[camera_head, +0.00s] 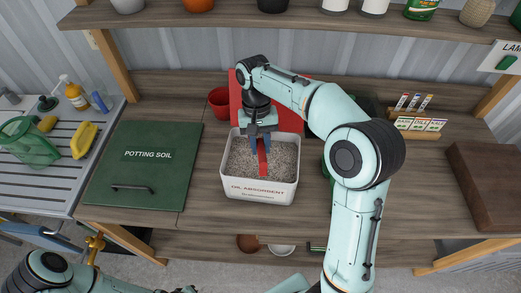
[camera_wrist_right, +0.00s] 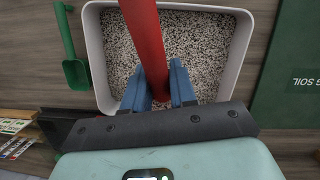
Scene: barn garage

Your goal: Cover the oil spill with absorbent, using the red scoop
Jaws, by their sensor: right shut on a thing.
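The white bin marked oil absorbent (camera_head: 258,190) stands on the wooden workbench, filled with grey granules. My right gripper (camera_head: 261,143) points down over the bin. It is shut on the red scoop (camera_head: 262,160), whose red shaft shows above the granules. In the right wrist view the red scoop (camera_wrist_right: 147,50) runs between the blue fingers of the right gripper (camera_wrist_right: 160,85), with the bin rim (camera_wrist_right: 92,45) around the granules. Whether the scoop touches the granules I cannot tell. No oil spill shows.
A green potting soil lid (camera_head: 145,165) lies left of the bin. A red pot (camera_head: 219,102) and a red panel (camera_head: 238,88) stand behind it. A green hand trowel (camera_wrist_right: 72,65) lies beside the bin. A brown block (camera_head: 485,180) sits at the right.

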